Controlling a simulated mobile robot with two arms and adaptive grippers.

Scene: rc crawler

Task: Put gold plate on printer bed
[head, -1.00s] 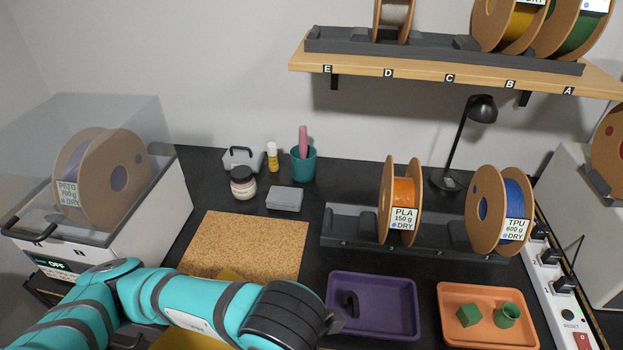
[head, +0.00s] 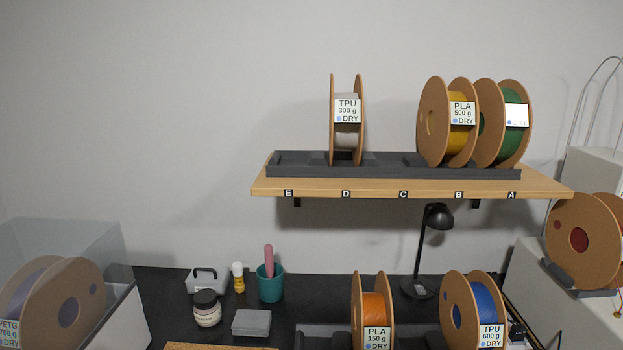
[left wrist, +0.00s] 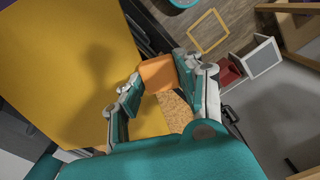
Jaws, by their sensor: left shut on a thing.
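The gold plate (left wrist: 60,65) is a large flat yellow sheet that fills the left part of the left wrist view. My left gripper (left wrist: 158,75) is shut on it, with an orange-toned piece between the fingertips that looks like the plate's edge or tab. The plate's full outline is cut off by the frame. My right gripper shows in neither view. I cannot make out the printer bed in these frames.
A wooden shelf (head: 390,188) with filament spools hangs on the wall. Below are a black lamp (head: 438,217), a teal cup (head: 270,285), a jar (head: 207,310) and an orange spool (head: 373,308). A lidded box (head: 60,245) stands left. Cork (left wrist: 175,108) shows below the gripper.

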